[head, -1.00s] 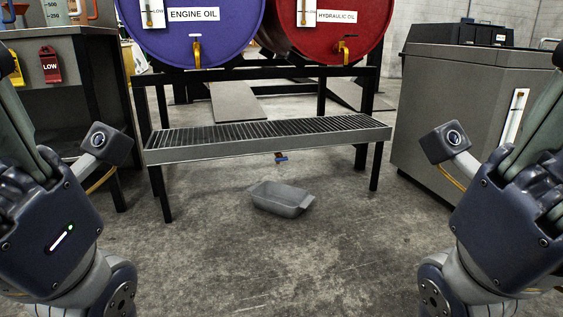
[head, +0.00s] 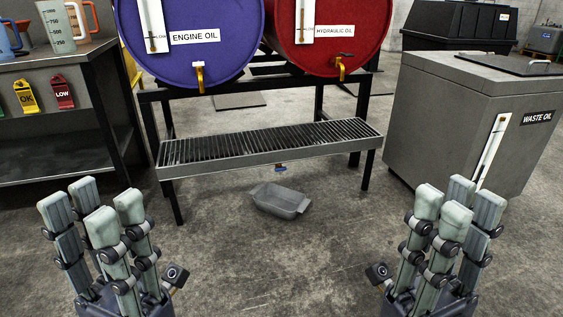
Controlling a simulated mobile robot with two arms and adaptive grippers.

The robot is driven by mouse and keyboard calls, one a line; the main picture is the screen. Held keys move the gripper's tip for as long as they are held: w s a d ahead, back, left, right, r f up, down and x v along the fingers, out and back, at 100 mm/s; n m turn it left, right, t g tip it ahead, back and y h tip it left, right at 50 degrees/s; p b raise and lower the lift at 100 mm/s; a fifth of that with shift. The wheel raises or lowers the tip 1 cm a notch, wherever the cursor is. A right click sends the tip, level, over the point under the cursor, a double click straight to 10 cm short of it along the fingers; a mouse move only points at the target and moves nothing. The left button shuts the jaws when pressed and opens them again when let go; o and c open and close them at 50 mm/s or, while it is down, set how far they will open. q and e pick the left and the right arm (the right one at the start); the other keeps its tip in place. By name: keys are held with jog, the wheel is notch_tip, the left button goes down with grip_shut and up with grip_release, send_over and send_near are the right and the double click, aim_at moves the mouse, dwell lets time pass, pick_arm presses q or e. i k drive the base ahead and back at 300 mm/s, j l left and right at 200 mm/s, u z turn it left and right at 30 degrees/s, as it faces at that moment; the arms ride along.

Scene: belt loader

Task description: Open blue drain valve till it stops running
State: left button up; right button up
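The blue drain valve (head: 281,168) is a small blue handle under the front edge of the grated drip tray (head: 230,163). It is too small to tell how its handle is turned, and I see no stream below it. A grey pan (head: 281,200) stands on the floor beneath it. My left gripper (head: 92,210) is at the lower left with its fingers pointing up, apart and empty. My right gripper (head: 449,207) is at the lower right, also with fingers apart and empty. Both are well away from the valve.
A blue engine oil drum (head: 190,60) and a red hydraulic oil drum (head: 330,55) lie on a black rack behind the tray. A grey waste oil bin (head: 445,110) stands right, a workbench (head: 90,50) left.

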aim_at(279, 168)
jog(key=i+j, duration=0.2)
jog(key=i, duration=0.3)
jog(key=i+j, duration=0.2)
jog(key=i, duration=0.25)
jog(key=i+j+z, duration=0.1)
jog(key=i, duration=0.4)
jog(key=i+j, duration=0.3)
jog(key=i, duration=0.15)
jog(key=i+j, duration=0.2)
jog(key=i, duration=0.3)
jog(key=z, duration=0.05)
